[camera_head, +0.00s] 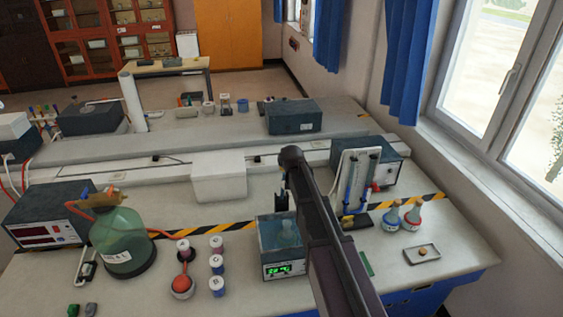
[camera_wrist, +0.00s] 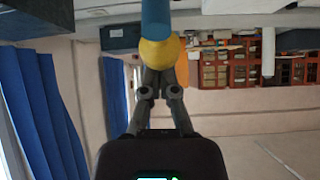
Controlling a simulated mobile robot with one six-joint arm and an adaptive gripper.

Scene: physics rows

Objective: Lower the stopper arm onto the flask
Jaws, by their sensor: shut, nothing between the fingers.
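A flask (camera_head: 287,234) stands inside a clear-walled bath (camera_head: 283,269) with a green digital display. My gripper (camera_head: 282,202) is above the bath's back side, with my arm crossing the picture beside it. In the wrist view my gripper's fingers (camera_wrist: 160,72) are shut with nothing between them. Just beyond the fingertips is a blue rod with a rounded yellow end (camera_wrist: 158,50); I cannot tell whether they touch. It may be part of the stopper arm, which I cannot make out in the head view, where my arm hides part of the bench.
Right of my arm are a tube stand (camera_head: 356,180) and two stoppered flasks, blue (camera_head: 391,219) and red (camera_head: 412,219). A small tray (camera_head: 422,254) lies near the right edge. Left are several small jars (camera_head: 216,264) and a large green bottle (camera_head: 122,243). A white box (camera_head: 218,178) stands behind.

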